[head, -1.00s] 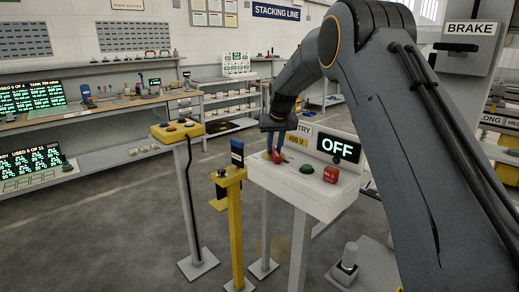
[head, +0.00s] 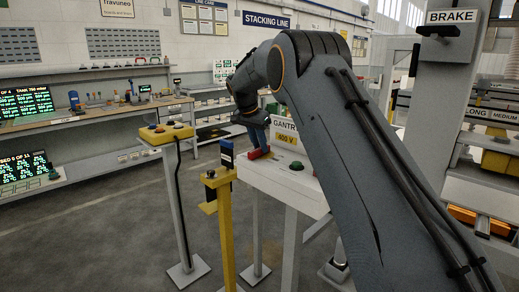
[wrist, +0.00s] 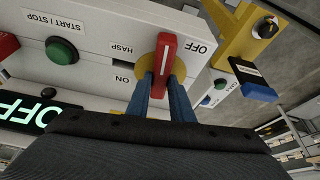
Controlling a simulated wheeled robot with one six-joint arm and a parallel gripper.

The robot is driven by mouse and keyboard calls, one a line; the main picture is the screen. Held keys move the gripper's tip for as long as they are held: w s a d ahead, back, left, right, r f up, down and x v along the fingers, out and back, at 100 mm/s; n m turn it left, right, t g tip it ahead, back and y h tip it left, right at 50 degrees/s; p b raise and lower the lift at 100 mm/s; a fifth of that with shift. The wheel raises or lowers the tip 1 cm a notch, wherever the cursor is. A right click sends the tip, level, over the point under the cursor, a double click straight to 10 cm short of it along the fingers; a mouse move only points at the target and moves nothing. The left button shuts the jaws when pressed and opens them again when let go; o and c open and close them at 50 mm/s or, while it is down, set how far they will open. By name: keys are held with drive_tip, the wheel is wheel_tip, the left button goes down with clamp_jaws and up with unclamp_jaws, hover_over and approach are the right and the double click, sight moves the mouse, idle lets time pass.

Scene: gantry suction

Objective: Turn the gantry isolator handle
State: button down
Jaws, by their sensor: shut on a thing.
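The isolator handle is a red bar with a white line on a yellow disc. In the wrist view the handle (wrist: 165,58) lies between the OFF and ON labels and lines up with the picture's vertical. In the head view the handle (head: 259,153) shows at the left end of the white gantry panel (head: 268,181). My gripper (wrist: 166,85) has its blue fingers shut on the handle's near end, one on each side. In the head view my gripper (head: 257,137) reaches down to the panel. The display (wrist: 40,112) reads OFF; my arm hides it in the head view.
A green START / STOP button (wrist: 62,50) is on the same panel. A yellow post with a blue-topped box (head: 226,154) stands close left of the panel. Further left is a yellow pedestal box (head: 166,133). Open floor lies in front at the left.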

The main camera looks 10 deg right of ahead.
drive_tip(key=shift+w+a+m, duration=0.1)
drive_tip(key=shift+w+m, duration=0.05)
drive_tip(key=shift+m, duration=0.45)
drive_tip(key=shift+m+g+b, duration=0.3)
drive_tip(key=shift+b, duration=0.05)
drive_tip(key=c, duration=1.6)
unclamp_jaws()
drive_tip(key=shift+o, duration=0.2)
drive_tip(key=shift+b+v, duration=0.75)
drive_tip(key=shift+v, duration=3.2)
drive_tip(key=shift+a, duration=0.1)
